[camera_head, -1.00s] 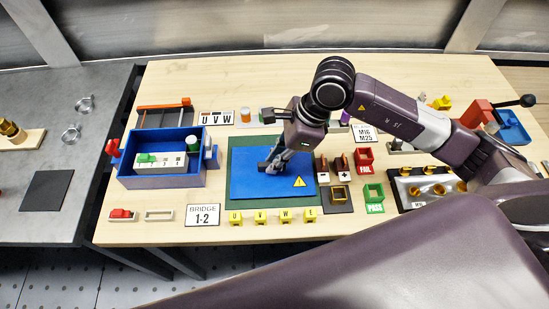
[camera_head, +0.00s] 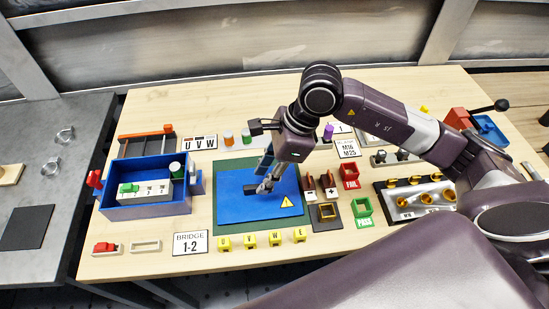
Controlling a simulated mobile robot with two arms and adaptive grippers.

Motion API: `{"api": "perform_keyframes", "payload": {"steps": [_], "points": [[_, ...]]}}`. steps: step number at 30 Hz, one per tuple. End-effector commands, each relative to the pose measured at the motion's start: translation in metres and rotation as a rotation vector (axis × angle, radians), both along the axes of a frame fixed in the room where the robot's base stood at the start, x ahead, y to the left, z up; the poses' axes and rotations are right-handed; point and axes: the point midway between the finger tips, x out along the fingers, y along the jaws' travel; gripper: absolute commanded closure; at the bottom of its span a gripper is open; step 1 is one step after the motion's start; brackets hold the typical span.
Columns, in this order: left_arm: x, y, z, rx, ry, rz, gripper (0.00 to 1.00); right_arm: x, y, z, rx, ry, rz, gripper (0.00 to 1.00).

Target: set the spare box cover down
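The spare box cover (camera_head: 235,207) is a flat blue plate with a yellow warning triangle at its front right. It lies over a dark green mat (camera_head: 222,166), whose edge shows around it. My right gripper (camera_head: 265,186) points down over the middle of the cover, with its fingertips at or just above a small dark part there. The fingers and wrist hide that spot, so I cannot tell whether they grip it or stand open around it. My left gripper is not in view.
An open blue box (camera_head: 147,212) with a white terminal block stands left of the mat. Yellow lettered blocks (camera_head: 249,241) line its front. Red (camera_head: 350,184) and green (camera_head: 362,220) bins and a dark tray (camera_head: 326,220) stand close on the right.

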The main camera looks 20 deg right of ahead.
Motion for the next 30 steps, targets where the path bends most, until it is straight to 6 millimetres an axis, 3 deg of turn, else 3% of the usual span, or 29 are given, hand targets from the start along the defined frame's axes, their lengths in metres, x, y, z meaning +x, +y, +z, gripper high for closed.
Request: {"api": "perform_keyframes", "payload": {"steps": [6,12,18,30], "points": [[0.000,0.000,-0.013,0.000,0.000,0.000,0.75,-0.004,-0.019,0.044,-0.002,-0.006,-0.001,0.71],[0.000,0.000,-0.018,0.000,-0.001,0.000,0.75,-0.008,-0.030,0.074,-0.001,-0.004,-0.002,0.71],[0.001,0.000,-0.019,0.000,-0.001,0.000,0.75,-0.009,-0.034,0.084,0.000,-0.001,0.000,0.71],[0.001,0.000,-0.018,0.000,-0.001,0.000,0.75,-0.010,-0.034,0.084,0.000,0.000,-0.001,0.71]]}}
